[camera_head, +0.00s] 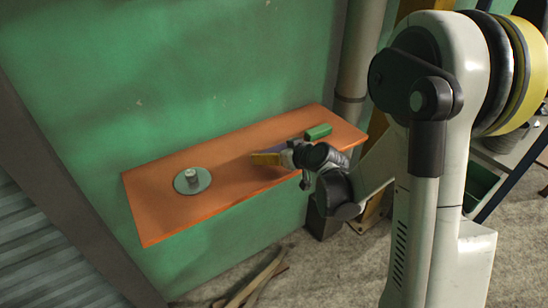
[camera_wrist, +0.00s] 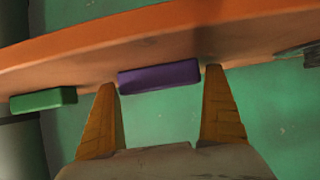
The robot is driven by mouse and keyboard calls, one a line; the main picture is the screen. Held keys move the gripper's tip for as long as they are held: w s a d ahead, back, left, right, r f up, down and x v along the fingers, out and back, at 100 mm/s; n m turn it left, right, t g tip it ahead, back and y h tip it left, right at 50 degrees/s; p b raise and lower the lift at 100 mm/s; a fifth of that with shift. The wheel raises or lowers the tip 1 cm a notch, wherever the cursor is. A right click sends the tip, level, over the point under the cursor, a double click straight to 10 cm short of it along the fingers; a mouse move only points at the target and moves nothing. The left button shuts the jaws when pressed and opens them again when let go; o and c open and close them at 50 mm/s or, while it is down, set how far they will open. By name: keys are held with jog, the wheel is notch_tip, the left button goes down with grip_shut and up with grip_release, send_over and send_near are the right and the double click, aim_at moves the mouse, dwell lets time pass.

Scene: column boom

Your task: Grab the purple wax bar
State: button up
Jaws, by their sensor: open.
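The purple wax bar (camera_wrist: 160,76) lies on the orange shelf (camera_wrist: 180,38) in the wrist view, long side across the view. My gripper (camera_wrist: 160,80) is open, with its two yellow-brown fingers pointing at the bar. The left fingertip is close to the bar's left end and the right fingertip is just past its right end. I cannot tell whether either touches it. In the head view my gripper (camera_head: 262,158) is low over the middle of the shelf; the bar is mostly hidden there.
A green bar (camera_head: 318,131) lies toward the shelf's right end; it also shows in the wrist view (camera_wrist: 43,101). A round plate (camera_head: 183,187) with a small grey cylinder (camera_head: 191,173) on it stands toward the left. A green wall (camera_head: 200,70) backs the shelf.

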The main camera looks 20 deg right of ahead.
jog(key=shift+r, duration=0.1)
jog(key=c, duration=1.1)
